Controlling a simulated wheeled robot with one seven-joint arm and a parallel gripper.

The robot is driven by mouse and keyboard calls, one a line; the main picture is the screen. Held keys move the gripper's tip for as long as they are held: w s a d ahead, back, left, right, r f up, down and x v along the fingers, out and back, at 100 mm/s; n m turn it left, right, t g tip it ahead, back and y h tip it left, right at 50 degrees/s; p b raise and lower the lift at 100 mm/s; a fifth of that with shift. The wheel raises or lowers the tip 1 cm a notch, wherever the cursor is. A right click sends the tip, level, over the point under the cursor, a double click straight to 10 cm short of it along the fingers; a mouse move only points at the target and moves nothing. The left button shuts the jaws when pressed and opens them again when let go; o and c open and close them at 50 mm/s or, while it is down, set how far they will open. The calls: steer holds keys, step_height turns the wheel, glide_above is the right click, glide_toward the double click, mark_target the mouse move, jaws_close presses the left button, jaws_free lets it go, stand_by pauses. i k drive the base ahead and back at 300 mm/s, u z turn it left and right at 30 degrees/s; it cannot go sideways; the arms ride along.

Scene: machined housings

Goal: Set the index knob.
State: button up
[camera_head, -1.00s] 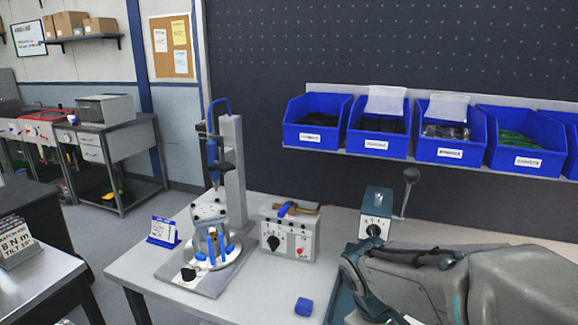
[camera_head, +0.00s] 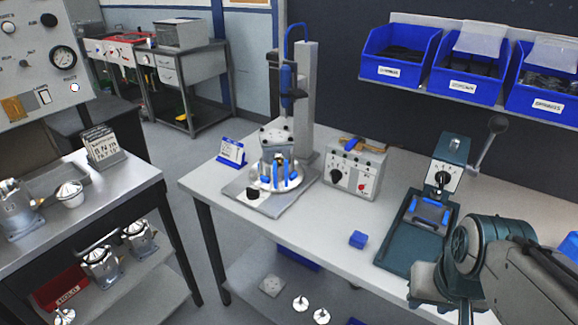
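Several knobs show, and I cannot tell from a label which is the index knob. A black knob (camera_head: 253,192) sits at the front left of the fixture base, beside a round plate (camera_head: 274,180) with blue clamps. A grey control box (camera_head: 354,168) carries a black pointer knob (camera_head: 337,176) on its front. A teal lever press (camera_head: 449,160) has a dark knob (camera_head: 440,179) on a white dial. My arm enters at the lower right, in front of the press's tray. My gripper does not show, and nothing is seen touching any knob.
A blue block (camera_head: 358,239) lies near the bench's front edge. Blue bins (camera_head: 466,74) hang above the bench. Floor is clear between the benches.

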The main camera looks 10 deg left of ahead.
mark_target(252, 194)
steer(key=u, duration=0.95)
steer(key=k, duration=0.45)
steer(key=u, duration=0.5)
steer(key=i, duration=0.65)
steer(key=z, duration=1.4)
steer(key=k, duration=0.2)
steer(key=u, duration=1.35)
